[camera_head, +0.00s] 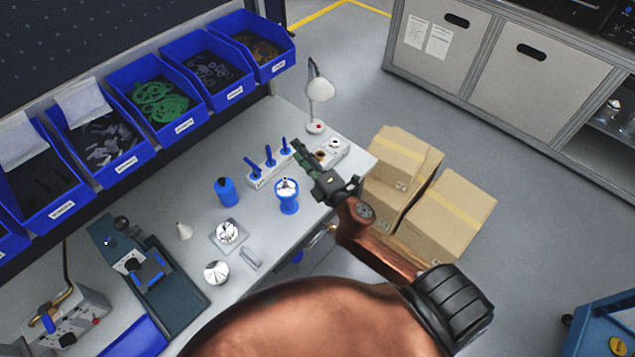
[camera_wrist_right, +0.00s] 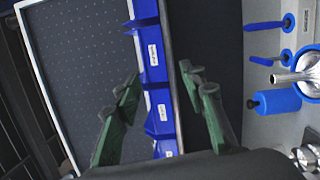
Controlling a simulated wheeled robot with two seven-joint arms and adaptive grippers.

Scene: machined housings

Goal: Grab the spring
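I cannot pick out a spring for certain in either view. Blue bins along the back of the bench hold small parts: the far bin (camera_head: 261,49) has brownish pieces, the one beside it (camera_head: 207,70) dark rings, and another green parts (camera_head: 158,101). The pieces are too small to name surely. My right gripper (camera_head: 299,152) is above the back right of the bench, beside a rack with blue-handled tools. In the right wrist view its green fingers (camera_wrist_right: 160,80) are spread apart with nothing between them. My left gripper is out of view.
A blue cup with a metal top (camera_head: 287,197), a blue bottle (camera_head: 226,191), a white lamp (camera_head: 319,92) and the tool rack (camera_head: 256,181) stand close to my right gripper. Metal parts (camera_head: 228,233) and a vise (camera_head: 145,270) lie further left. Cardboard boxes (camera_head: 450,215) are right of the bench.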

